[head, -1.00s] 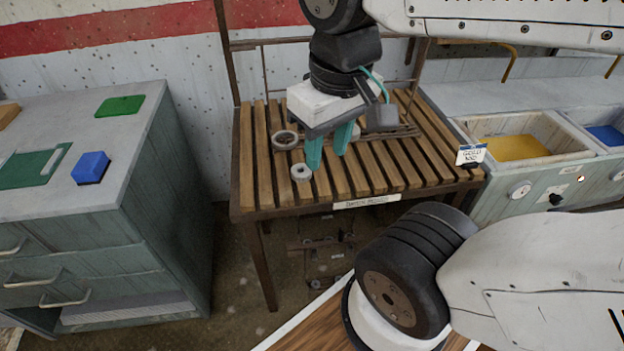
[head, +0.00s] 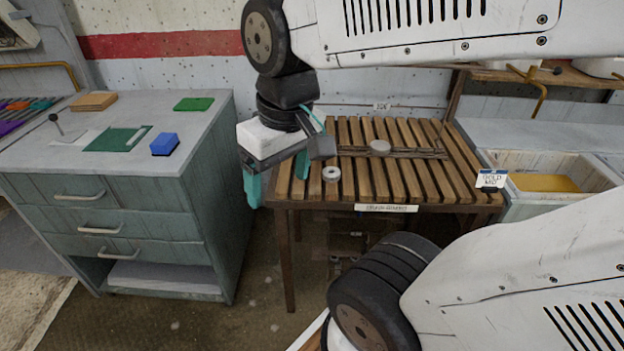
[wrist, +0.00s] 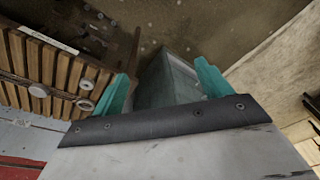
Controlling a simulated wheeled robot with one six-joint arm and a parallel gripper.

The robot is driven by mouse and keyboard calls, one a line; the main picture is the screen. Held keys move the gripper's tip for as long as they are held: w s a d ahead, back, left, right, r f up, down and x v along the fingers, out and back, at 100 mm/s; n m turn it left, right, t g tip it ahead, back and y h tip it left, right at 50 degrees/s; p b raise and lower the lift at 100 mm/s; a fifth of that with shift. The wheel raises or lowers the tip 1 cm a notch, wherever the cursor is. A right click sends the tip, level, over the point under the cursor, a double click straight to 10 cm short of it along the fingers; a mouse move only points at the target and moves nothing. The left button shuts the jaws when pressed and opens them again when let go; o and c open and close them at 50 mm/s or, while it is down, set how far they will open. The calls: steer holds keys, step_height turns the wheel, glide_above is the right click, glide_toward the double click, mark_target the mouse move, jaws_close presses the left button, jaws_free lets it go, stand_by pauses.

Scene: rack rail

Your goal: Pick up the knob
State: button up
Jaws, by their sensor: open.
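I cannot tell for sure which thing is the knob. A pale round disc (head: 380,146) lies on the slatted table; it also shows in the wrist view (wrist: 39,90). A pale ring with a dark hole (head: 331,174) lies nearer the table's front edge, and shows in the wrist view (wrist: 85,104). My gripper (head: 276,178) is open and empty, with teal fingers pointing down at the table's left edge. In the wrist view nothing is between the fingers (wrist: 163,72).
A grey-green cabinet (head: 200,145) on the left carries a blue block (head: 164,144), green pieces and a thin stem with a dark ball (head: 53,118). The slatted table (head: 440,185) has a dark rail along it. A bin with yellow contents (head: 545,183) stands right.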

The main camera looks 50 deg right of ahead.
steer(key=w+d+f, duration=0.3)
steer(key=w+d, duration=0.1)
steer(key=w, duration=0.3)
steer(key=m+t+h, duration=0.2)
steer(key=m, duration=0.3)
glide_toward(333, 169)
steer(key=a, duration=0.2)
steer(key=f, duration=0.2)
steer(key=shift+w+d+f, duration=0.15)
steer(key=shift+d+f, duration=0.15)
steer(key=shift+d, duration=0.1)
steer(key=shift+x, duration=2.95)
steer(key=shift+d+t, duration=0.15)
steer(key=shift+t, duration=0.15)
steer(key=c, duration=1.1)
